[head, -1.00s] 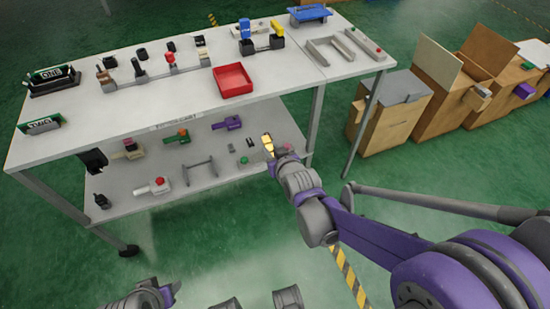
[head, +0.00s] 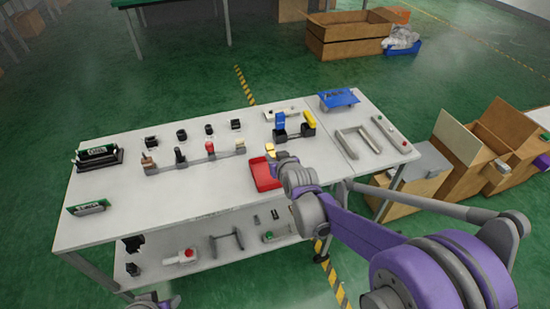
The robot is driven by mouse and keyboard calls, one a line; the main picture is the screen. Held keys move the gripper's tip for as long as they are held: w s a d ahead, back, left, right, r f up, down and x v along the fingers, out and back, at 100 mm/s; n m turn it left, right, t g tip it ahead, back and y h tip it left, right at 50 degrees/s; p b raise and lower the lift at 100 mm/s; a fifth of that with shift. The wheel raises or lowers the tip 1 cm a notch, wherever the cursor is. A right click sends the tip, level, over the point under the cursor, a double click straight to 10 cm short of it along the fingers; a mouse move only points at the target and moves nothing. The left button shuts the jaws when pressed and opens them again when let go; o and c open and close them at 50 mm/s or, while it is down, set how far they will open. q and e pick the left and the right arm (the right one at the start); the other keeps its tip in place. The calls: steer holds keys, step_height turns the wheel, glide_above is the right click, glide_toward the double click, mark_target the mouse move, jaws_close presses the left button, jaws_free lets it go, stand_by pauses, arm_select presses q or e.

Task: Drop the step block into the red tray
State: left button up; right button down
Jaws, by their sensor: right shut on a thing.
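The red tray (head: 261,181) sits near the front edge of the upper table surface, partly hidden by my right arm. My right gripper (head: 272,153) is over the far side of the tray in the picture. It is shut on a small yellow block, the step block (head: 270,148); its height above the tray is hard to judge. The fingers are small and partly hidden by my wrist. A bit of my left arm shows at the bottom edge, too little to tell the state of its gripper (head: 155,301).
Behind the tray stands a fixture with blue and yellow levers (head: 294,127). A row of levers (head: 195,157) is to the left. A grey U-shaped frame (head: 358,142) is at right. The table's front middle is clear. The lower shelf (head: 210,258) holds several parts.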

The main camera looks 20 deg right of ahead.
steer(key=shift+s+f+b, duration=0.1)
steer(key=shift+f+b, duration=0.35)
steer(key=shift+f, duration=0.3)
steer(key=b, duration=0.3)
glide_above(275, 181)
step_height(275, 181, down, 4)
steer(key=shift+f, duration=0.2)
steer(key=c, duration=0.6)
jaws_free()
steer(key=p+v, duration=0.1)
steer(key=v, duration=0.9)
steer(key=shift+s+r, duration=0.25)
steer(key=shift+s, duration=0.05)
